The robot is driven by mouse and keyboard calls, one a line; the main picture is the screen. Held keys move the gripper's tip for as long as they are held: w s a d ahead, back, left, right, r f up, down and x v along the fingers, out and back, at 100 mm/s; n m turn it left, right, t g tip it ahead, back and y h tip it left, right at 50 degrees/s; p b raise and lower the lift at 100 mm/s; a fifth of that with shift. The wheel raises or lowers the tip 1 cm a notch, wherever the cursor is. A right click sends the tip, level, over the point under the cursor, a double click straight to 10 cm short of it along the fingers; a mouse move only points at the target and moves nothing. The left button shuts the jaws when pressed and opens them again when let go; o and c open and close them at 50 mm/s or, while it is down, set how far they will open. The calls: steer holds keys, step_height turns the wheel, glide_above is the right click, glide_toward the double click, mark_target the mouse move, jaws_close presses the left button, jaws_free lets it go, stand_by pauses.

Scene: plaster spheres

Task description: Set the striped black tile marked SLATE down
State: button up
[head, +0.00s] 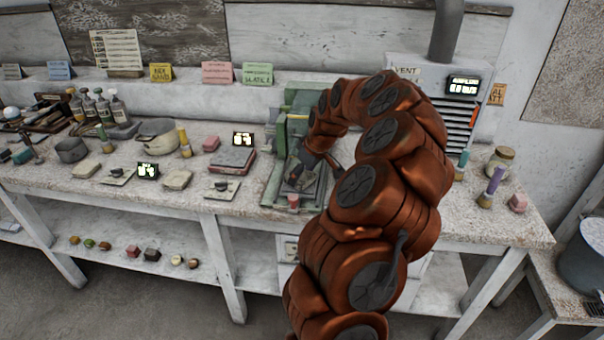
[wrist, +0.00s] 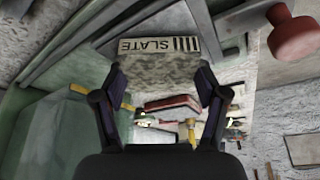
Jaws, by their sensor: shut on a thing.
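The tile marked SLATE (wrist: 158,68) is in the wrist view, a speckled grey block with a white label bearing black stripes along its far edge. My gripper (wrist: 163,84) is shut on it, one finger at each side. In the head view my gripper (head: 303,172) is low over the bed of a green machine (head: 298,125) on the bench, partly hidden by my arm. I cannot tell whether the tile touches the surface beneath it.
A red knob (wrist: 295,40) is close by at the upper right of the wrist view. On the bench (head: 250,205), left of the machine, stand a red-edged box (head: 233,160), small displays and a pale pot (head: 158,132). A vented grey unit (head: 445,90) stands behind my arm.

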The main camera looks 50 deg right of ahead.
steer(key=shift+f, duration=0.15)
steer(key=o, duration=1.4)
steer(key=shift+o, duration=0.2)
steer(key=shift+r, duration=2)
